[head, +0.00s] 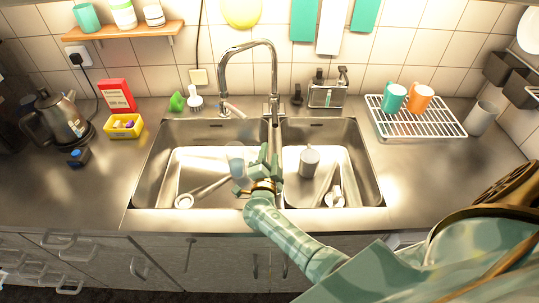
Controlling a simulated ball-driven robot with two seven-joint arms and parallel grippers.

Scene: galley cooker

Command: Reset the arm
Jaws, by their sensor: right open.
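My right arm (288,234) comes in from the lower right and reaches over the front edge of the double sink (150,165). My right gripper (257,172) is above the divider between the two basins, with its jaws apart. A clear cup or glass (235,156) shows just left of the jaws; I cannot tell whether it touches them. My left gripper and left arm are out of view.
The faucet (250,45) rises behind the gripper. The left basin holds a long-handled utensil (185,201); the right holds a grey cup (309,161). A white rack (448,128) with two mugs stands right.

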